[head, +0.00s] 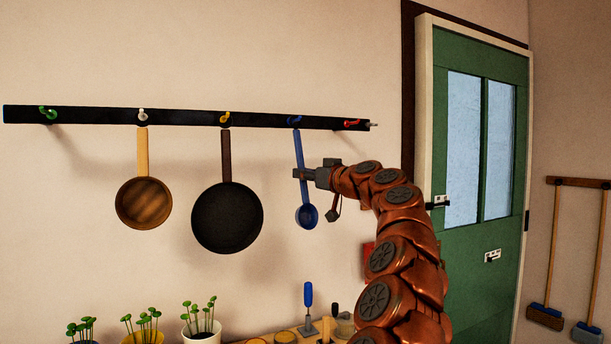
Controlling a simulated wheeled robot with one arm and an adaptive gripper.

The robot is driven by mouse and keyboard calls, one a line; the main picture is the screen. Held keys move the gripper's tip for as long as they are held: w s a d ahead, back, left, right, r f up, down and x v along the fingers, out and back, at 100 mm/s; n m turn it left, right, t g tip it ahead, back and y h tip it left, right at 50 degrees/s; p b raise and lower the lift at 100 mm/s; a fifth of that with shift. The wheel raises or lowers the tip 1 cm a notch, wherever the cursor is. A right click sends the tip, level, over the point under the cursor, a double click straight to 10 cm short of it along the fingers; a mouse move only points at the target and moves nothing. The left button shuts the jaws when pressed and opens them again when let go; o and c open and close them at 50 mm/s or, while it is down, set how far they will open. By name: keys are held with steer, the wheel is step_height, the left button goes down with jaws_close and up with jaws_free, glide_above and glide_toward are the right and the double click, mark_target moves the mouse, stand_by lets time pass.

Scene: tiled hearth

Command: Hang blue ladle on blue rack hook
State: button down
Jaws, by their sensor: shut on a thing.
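The blue ladle (306,214) hangs nearly upright, bowl down, slightly tilted. My gripper (300,174) is shut on its handle about midway. The top of the handle is just below the blue hook (295,120) on the black rack (260,121). I cannot tell from this view whether the handle's top is on the hook or in front of it.
A wooden pan (144,203) hangs under the white hook (143,115), and a black pan (227,218) under the yellow hook (225,117). The red hook (352,124) is empty. Potted seedlings (201,327) and a blue-handled tool (308,300) stand below. A green door (459,250) is at right.

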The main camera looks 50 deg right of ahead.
stand_by(0.3)
steer(key=c, duration=0.9)
jaws_free()
steer(key=shift+c, duration=0.2)
steer(key=shift+s+a+f+b, duration=0.1)
steer(key=shift+s+b, duration=0.65)
steer(key=shift+s, duration=0.4)
steer(key=shift+s+a+b, duration=0.1)
steer(key=shift+s+b, duration=0.6)
steer(key=shift+s, duration=0.4)
steer(key=shift+s, duration=0.15)
steer(key=s, duration=1.1)
steer(key=shift+s+a+f, duration=0.3)
steer(key=shift+s+a, duration=0.05)
steer(key=shift+a, duration=0.1)
